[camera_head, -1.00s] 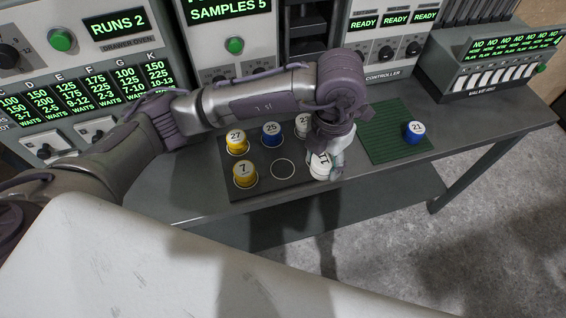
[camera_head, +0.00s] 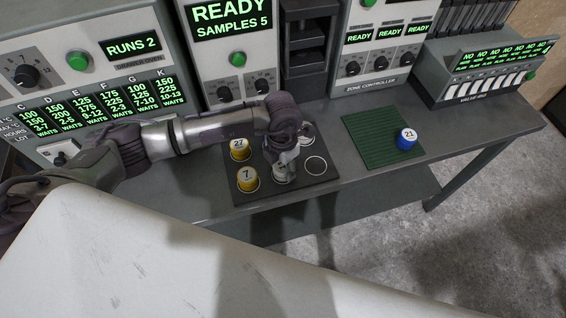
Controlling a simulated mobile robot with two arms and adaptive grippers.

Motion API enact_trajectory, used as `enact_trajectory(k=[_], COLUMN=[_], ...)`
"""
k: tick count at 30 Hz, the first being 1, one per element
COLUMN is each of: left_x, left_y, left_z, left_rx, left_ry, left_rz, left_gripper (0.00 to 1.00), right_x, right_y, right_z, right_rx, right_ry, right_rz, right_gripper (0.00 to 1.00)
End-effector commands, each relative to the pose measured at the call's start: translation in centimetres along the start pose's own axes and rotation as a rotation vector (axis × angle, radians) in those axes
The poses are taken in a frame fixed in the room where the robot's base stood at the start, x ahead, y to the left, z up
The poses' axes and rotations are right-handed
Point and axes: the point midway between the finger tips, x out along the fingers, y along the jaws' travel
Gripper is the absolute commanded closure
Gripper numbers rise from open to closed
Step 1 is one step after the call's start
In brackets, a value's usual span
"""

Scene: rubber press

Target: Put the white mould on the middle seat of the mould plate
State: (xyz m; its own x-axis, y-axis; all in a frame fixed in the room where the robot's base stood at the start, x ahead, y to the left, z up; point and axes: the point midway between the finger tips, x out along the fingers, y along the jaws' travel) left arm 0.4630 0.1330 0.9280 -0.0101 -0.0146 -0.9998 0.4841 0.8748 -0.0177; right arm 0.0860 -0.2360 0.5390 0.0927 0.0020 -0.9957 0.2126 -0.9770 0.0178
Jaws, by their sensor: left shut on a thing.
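My left gripper (camera_head: 285,163) is shut on the white mould (camera_head: 280,177) over the front middle seat of the dark mould plate (camera_head: 325,182). The mould is mostly hidden by the fingers; I cannot tell whether it touches the plate. The front right seat (camera_head: 316,166) is an empty white ring. Yellow mould 7 (camera_head: 247,179) sits on the front left seat and yellow mould 27 (camera_head: 239,149) behind it. Another white mould (camera_head: 306,141) shows partly at the back right. The back middle seat is hidden by my gripper. My right gripper is not in view.
A green mat (camera_head: 372,137) with blue mould 21 (camera_head: 406,139) lies right of the plate on the grey bench (camera_head: 452,137). The zone controller (camera_head: 385,50) and other instrument cabinets stand along the back. The bench is clear between plate and mat.

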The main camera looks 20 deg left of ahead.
Motion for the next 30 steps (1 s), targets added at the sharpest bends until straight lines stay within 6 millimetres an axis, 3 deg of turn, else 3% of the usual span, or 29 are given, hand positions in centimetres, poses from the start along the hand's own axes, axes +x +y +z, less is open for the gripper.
enact_trajectory(k=[9, 10, 14, 23, 26, 30], left_x=[0.5, 0.4, 0.3, 0.2, -0.3, -2.1], left_y=[0.0, 0.0, 0.0, 0.0, 0.0, 0.0], left_z=[0.1, 0.0, 0.0, 0.0, 0.0, 0.2], left_rx=[0.001, 0.000, 0.000, 0.000, 0.000, 0.001], left_ry=[-0.002, -0.001, 0.000, 0.000, -0.001, -0.006], left_rz=[0.000, 0.000, -0.001, -0.001, -0.001, 0.000], left_gripper=[0.91, 0.44, 0.22, 0.22, 0.22, 0.22], right_x=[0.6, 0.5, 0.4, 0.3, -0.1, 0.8], right_y=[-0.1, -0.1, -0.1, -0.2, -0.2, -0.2], right_z=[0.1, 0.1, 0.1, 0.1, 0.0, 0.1], right_rx=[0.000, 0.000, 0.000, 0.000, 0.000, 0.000], right_ry=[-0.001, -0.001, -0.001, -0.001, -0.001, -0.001], right_rz=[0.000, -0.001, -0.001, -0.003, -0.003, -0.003], right_gripper=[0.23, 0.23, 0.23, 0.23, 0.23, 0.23])
